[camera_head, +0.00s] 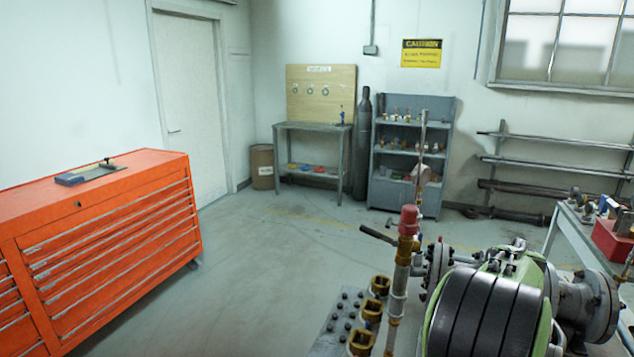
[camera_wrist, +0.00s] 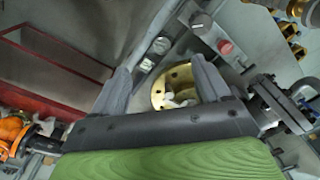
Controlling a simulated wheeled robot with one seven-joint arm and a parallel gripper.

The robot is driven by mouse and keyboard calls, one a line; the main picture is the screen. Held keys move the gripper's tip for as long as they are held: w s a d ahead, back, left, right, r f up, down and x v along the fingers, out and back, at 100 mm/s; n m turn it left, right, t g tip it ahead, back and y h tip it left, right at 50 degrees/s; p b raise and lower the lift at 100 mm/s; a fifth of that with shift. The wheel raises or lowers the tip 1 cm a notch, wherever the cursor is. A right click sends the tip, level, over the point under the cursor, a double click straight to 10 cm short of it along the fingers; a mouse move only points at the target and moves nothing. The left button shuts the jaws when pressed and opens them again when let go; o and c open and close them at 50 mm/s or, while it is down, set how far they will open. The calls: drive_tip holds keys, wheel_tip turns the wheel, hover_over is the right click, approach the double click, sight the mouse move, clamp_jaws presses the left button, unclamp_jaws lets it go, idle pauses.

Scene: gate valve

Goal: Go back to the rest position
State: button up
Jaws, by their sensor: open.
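My gripper (camera_wrist: 160,66) is open in the wrist view, its two grey fingers spread with nothing held between them. A brass ring-like fitting (camera_wrist: 158,90) shows beyond the gap; I cannot tell how far off it is. In the head view, flanged grey pipework (camera_head: 590,305) sits at the lower right, with another bolted flange (camera_head: 437,266) to its left. Most of the middle of this pipework is hidden behind my green and dark arm parts. A grey flange (camera_wrist: 277,103) also shows right of my fingers in the wrist view.
A bench (camera_head: 585,240) with a red box (camera_head: 612,240) stands at the right edge. A bolt plate (camera_head: 345,318), brass fittings (camera_head: 379,286) and a red-capped upright pipe (camera_head: 408,220) are in front. An orange tool cabinet (camera_head: 110,245) is left. The middle floor is clear.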

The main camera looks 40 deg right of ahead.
drive_tip(key=w+a+r+n+t, duration=0.1)
drive_tip(key=w+a+r+n, duration=0.15)
drive_tip(key=a, duration=0.45)
drive_tip(key=w+a+r+n+t, duration=0.1)
drive_tip(key=w+a+r+n, duration=0.1)
drive_tip(key=w+a+n, duration=0.35)
drive_tip(key=w+a+r+n+t, duration=0.1)
drive_tip(key=w+a+r+n, duration=0.15)
drive_tip(key=a, duration=0.65)
drive_tip(key=s+a+n+t, duration=0.1)
drive_tip(key=s+a+n, duration=0.2)
drive_tip(key=a+n, duration=0.2)
drive_tip(key=s+a+n+t, duration=0.1)
drive_tip(key=s+a+n, duration=0.2)
drive_tip(key=a, duration=0.7)
drive_tip(key=shift+s+f+n, duration=0.2)
drive_tip(key=shift+s+n, duration=0.15)
drive_tip(key=shift+n, duration=0.6)
